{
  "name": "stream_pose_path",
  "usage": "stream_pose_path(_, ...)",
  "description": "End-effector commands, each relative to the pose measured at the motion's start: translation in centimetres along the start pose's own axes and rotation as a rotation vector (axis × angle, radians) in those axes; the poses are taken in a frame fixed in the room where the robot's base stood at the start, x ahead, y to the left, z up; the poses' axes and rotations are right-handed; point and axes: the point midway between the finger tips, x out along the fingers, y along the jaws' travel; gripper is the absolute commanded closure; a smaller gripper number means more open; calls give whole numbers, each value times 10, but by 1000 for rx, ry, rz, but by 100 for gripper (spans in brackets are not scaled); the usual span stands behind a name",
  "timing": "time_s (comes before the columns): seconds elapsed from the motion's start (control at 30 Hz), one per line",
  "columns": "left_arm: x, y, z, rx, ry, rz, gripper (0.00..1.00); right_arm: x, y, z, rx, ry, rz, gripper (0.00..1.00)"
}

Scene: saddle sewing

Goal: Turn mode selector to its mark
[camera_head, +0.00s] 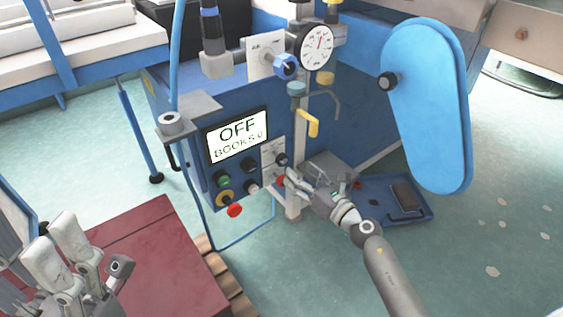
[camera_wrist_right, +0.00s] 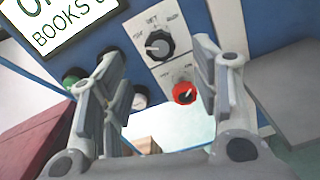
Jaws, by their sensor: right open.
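The mode selector appears to be the dark round knob with a grey grip (camera_wrist_right: 158,46) on a white label plate in the right wrist view. In the head view, the right gripper (camera_head: 290,180) is close to the panel, just below the selector. My left gripper (camera_head: 80,250) is at the lower left, away from the panel.
A red knob (camera_wrist_right: 184,92) sits just below the selector. The display (camera_head: 237,135) reads OFF and BOOKS 0. Several buttons, including a green one (camera_head: 223,181) and a red one (camera_head: 235,210), are left of the gripper. A yellow-handled lever (camera_head: 313,128) hangs above it.

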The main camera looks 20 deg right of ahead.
Motion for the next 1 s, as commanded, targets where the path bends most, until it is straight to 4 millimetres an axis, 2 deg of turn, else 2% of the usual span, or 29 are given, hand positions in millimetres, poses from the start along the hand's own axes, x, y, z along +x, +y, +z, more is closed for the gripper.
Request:
stream_pose_path(0.2,-9,0,2,0,-2,0,44,43,0,-1,3,-2,0,44)
stream_pose_path(0.43,-16,0,4,0,-3,0,44,74,0,-2,5,-1,0,44)
stream_pose_path(0.6,-17,0,5,0,-4,0,44,83,0,-1,5,0,1,44)
stream_pose_path(0.87,-17,0,5,0,-4,0,44,84,0,-1,5,1,0,44)
stream_pose_path(1.0,-17,0,5,0,-4,0,44,84,0,-1,5,1,0,60)
